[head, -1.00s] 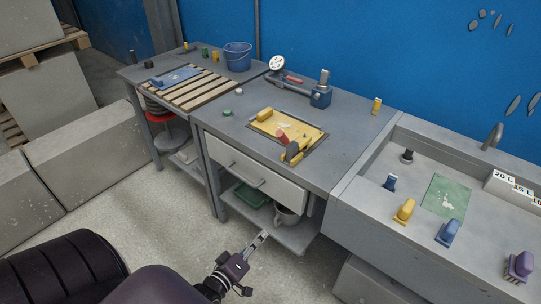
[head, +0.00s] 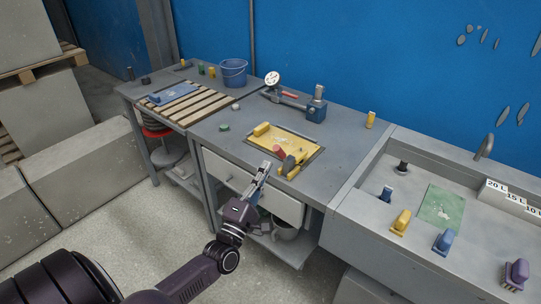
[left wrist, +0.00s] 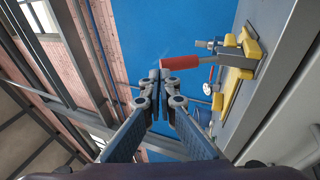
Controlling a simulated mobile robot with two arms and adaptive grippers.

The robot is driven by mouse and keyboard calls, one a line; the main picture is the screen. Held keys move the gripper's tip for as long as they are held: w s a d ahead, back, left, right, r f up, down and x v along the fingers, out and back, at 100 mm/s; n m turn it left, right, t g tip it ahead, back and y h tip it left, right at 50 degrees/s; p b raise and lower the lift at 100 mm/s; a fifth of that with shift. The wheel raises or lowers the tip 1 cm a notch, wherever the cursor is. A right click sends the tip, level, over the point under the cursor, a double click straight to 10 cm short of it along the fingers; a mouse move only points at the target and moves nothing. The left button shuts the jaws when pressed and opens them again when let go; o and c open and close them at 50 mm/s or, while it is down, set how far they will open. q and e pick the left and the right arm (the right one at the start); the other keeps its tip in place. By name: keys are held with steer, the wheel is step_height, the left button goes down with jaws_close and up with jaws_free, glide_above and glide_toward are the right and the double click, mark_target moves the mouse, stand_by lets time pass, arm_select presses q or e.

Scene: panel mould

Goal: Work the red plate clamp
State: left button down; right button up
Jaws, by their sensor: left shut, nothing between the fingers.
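The red plate clamp has a red handle (head: 279,151) and a yellow base beside the yellow plate (head: 291,142) on the grey workbench. In the left wrist view the red handle (left wrist: 181,63) sticks out level from a grey arm on the yellow base (left wrist: 252,48). My left gripper (head: 264,166) is shut and empty at the bench's front edge, just in front of the clamp. In the left wrist view its fingertips (left wrist: 160,76) are close to the handle's free end; I cannot tell whether they touch. My right gripper is not in view.
A drawer (head: 232,177) is below the bench top. A slatted wooden rack (head: 196,101) and blue bucket (head: 233,72) are at left.

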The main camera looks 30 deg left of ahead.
mark_target(275, 151)
arm_select(q)
steer(key=shift+p+x, duration=0.4)
steer(key=shift+x, duration=1.4)
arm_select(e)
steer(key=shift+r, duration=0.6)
